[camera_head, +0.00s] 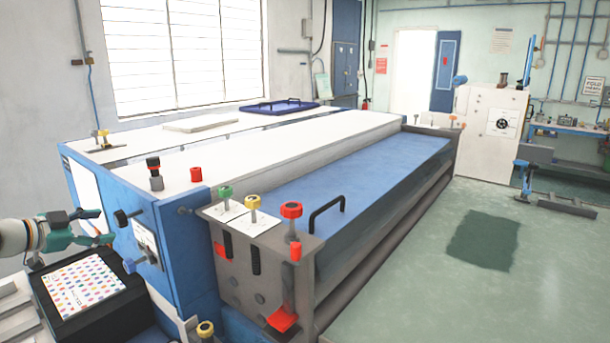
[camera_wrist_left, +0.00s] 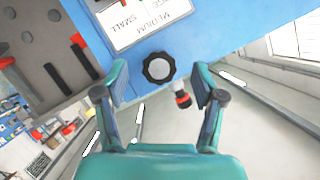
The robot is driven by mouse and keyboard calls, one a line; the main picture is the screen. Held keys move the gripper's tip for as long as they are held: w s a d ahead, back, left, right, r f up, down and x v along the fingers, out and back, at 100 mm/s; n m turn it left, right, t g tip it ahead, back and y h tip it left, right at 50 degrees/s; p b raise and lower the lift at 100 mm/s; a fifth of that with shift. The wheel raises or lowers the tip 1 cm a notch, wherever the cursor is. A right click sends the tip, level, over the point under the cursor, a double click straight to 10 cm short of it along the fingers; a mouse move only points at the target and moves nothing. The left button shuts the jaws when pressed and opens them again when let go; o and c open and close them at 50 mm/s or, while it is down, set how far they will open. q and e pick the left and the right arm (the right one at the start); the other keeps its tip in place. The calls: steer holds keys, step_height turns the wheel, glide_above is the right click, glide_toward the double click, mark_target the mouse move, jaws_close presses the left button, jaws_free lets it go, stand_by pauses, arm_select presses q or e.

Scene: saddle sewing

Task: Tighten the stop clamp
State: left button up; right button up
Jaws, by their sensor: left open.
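A black round knob (camera_head: 121,218) sticks out from the blue end panel of the long machine. I take it to be the stop clamp, but no label names it. My left gripper (camera_head: 103,227) is teal, open and empty, just left of the knob in the head view. In the left wrist view the knob (camera_wrist_left: 158,68) lies between the two spread fingers (camera_wrist_left: 160,80), with no contact visible. A white size plate (camera_head: 147,243) with a blue lever (camera_head: 137,264) is beside it. The right gripper is not in view.
A black tray with a dotted card (camera_head: 85,285) lies below my left gripper. Red (camera_head: 291,210), yellow (camera_head: 253,202) and green (camera_head: 225,192) knobs stand on the machine's near end. A black-and-red post (camera_head: 154,172) rises above the panel.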

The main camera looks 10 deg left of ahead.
mark_target(116, 218)
arm_select(q)
steer(key=shift+n+p, duration=0.3)
steer(key=shift+p, duration=0.2)
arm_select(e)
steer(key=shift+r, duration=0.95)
arm_select(q)
steer(key=shift+w+d+r+p, duration=0.1)
steer(key=shift+w+d+p, duration=0.3)
steer(key=shift+w, duration=0.25)
steer(key=shift+w+d+f+p, duration=0.1)
steer(key=shift+w+d+p, duration=0.15)
steer(key=shift+w+p, duration=0.3)
steer(key=shift+w+d+r+p, duration=0.1)
steer(key=shift+w+d+p, duration=0.25)
steer(key=shift+w, duration=0.35)
steer(key=shift+w+d, duration=0.15)
steer(key=shift+w, duration=0.2)
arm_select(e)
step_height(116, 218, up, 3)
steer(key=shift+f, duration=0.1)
